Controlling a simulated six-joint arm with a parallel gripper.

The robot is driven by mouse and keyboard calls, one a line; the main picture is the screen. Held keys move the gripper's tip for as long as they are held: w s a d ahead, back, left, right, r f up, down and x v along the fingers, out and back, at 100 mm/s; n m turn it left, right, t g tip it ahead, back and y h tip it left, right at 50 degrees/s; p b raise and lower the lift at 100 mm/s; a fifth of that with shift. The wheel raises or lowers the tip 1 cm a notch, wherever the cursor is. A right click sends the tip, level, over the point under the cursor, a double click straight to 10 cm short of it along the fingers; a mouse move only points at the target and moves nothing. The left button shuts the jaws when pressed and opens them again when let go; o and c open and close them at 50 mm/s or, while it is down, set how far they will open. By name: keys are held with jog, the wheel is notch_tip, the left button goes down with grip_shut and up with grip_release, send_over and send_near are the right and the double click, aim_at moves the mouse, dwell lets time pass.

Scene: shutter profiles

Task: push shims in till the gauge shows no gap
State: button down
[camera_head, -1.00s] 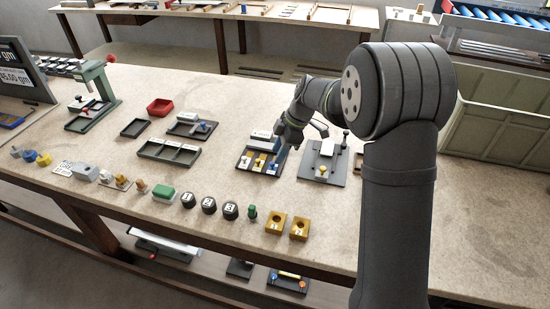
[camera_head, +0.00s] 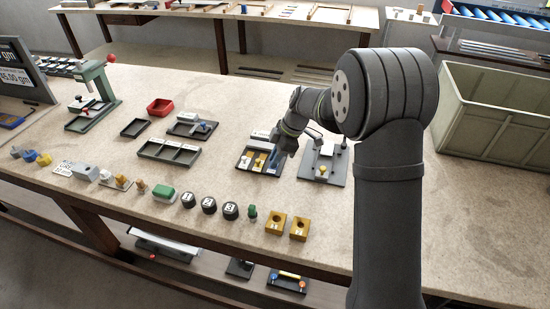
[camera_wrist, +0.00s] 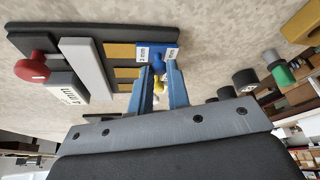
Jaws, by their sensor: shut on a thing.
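A dark fixture (camera_head: 242,166) holds white, yellow and blue shims side by side. The blue shim (camera_wrist: 170,53), with a round blue knob and a white label, is at the top of the row in the wrist view. My gripper (camera_wrist: 158,68) has its blue fingers around this knob and looks shut on it. The yellow shim's knob (camera_wrist: 160,84) shows between the fingers, nearer the camera. Gold strips (camera_wrist: 122,50) and a pale bar (camera_wrist: 86,68) cross the fixture. A block with a red knob (camera_wrist: 32,69) sits beyond the bar. The gauge reading cannot be made out.
Numbered black cylinders (camera_head: 209,206), a green knob (camera_head: 252,213) and yellow blocks (camera_head: 275,223) line the front edge. A divided tray (camera_head: 168,152) is to the left.

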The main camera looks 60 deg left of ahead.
jog(key=shift+w+a+r, duration=0.1)
jog(key=shift+w+a, duration=1.45)
jog(key=shift+a, duration=0.05)
jog(key=c, duration=1.4)
grip_release()
jog(key=shift+w+a, duration=0.1)
jog(key=v, duration=1.7)
jog(key=shift+w+d+r, duration=0.1)
jog(key=shift+d, duration=0.15)
